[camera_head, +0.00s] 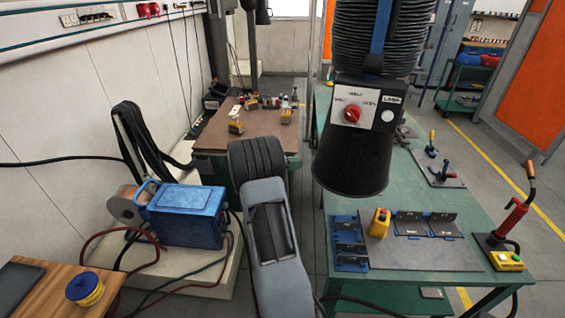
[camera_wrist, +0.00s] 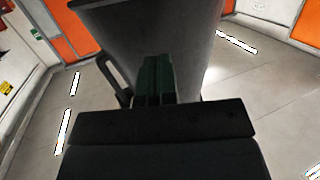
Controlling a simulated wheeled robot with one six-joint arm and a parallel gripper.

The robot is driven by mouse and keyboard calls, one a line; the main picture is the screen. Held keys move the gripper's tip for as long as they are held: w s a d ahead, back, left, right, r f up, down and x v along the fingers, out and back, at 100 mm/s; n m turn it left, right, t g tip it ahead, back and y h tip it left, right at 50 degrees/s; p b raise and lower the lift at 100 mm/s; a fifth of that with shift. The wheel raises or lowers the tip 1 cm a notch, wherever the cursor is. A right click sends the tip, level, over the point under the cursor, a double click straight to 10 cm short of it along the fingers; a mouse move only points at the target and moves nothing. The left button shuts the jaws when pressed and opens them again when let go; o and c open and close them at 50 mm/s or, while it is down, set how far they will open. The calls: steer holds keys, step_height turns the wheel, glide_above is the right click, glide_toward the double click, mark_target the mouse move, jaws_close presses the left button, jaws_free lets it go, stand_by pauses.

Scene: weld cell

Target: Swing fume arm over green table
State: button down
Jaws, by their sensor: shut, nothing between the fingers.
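The fume arm's black hood (camera_head: 350,155) hangs in the upper middle of the head view, below a ribbed hose (camera_head: 375,45). A panel with a red knob is on its front. In the picture it overlaps the left side of the green table (camera_head: 405,190); its exact height above the table is unclear. In the wrist view a large dark tapered body, seemingly the hood (camera_wrist: 195,45), fills the top middle, with a dark handle (camera_wrist: 113,82) on its left. My gripper (camera_wrist: 155,62) is shut and empty in front of that body, right of the handle. Contact cannot be told.
The green table bears a fixture plate (camera_head: 430,255), a yellow block (camera_head: 380,223) and a red-handled torch (camera_head: 510,215). A brown-topped table (camera_head: 260,125) stands behind my arm. A blue welder (camera_head: 187,213) with cables stands left. Floor is open at right (camera_head: 535,255).

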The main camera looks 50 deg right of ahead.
mark_target(317, 162)
steer(key=shift+p+x, duration=0.6)
steer(key=shift+x, duration=2.25)
